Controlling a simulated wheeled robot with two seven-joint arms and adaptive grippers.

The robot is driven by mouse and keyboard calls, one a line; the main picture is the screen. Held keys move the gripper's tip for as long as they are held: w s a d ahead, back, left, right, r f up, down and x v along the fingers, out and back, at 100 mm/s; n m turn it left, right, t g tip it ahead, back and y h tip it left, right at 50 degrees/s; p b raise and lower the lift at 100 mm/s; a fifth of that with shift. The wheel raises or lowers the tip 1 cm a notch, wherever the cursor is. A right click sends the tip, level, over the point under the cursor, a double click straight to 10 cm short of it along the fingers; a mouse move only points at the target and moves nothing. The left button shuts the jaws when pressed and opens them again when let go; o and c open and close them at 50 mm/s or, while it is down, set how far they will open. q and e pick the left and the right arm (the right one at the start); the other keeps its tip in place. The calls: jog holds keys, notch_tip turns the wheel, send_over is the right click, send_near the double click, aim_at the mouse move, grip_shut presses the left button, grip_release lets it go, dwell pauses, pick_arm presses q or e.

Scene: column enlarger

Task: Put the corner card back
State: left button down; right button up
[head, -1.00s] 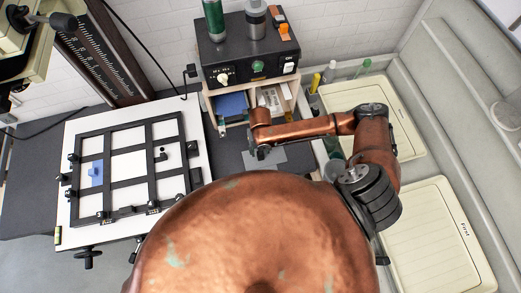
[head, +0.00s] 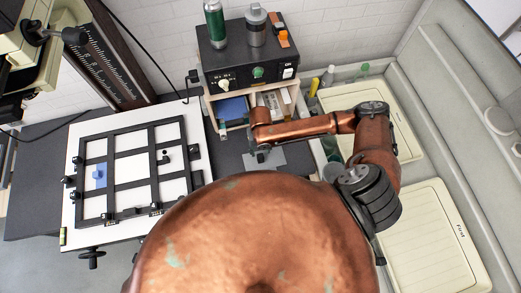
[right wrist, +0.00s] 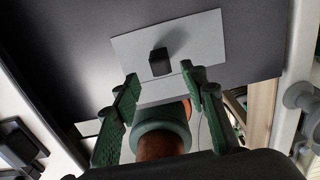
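A flat grey card (head: 280,158) with a black block-shaped knob lies on the dark bench top, below the wooden cubby. It also shows in the right wrist view, as a grey card (right wrist: 207,38) with its black knob (right wrist: 160,62) near the middle. My right gripper (head: 262,155) is at this card in the head view and covers part of it. In the right wrist view the green fingers (right wrist: 160,88) are apart, with the knob beyond the gap between their tips and nothing held. My left gripper is not in view. I cannot tell which card the task means.
A white board with a black grid frame (head: 115,156) stands at left, with a blue knobbed piece (head: 98,175) in one cell. A black control box (head: 245,62) tops the wooden cubby (head: 212,112). Cream trays (head: 430,240) lie in the sink at right.

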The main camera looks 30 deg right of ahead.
jog(key=shift+r, duration=1.4)
notch_tip(320, 180, up, 12)
dwell(0.7)
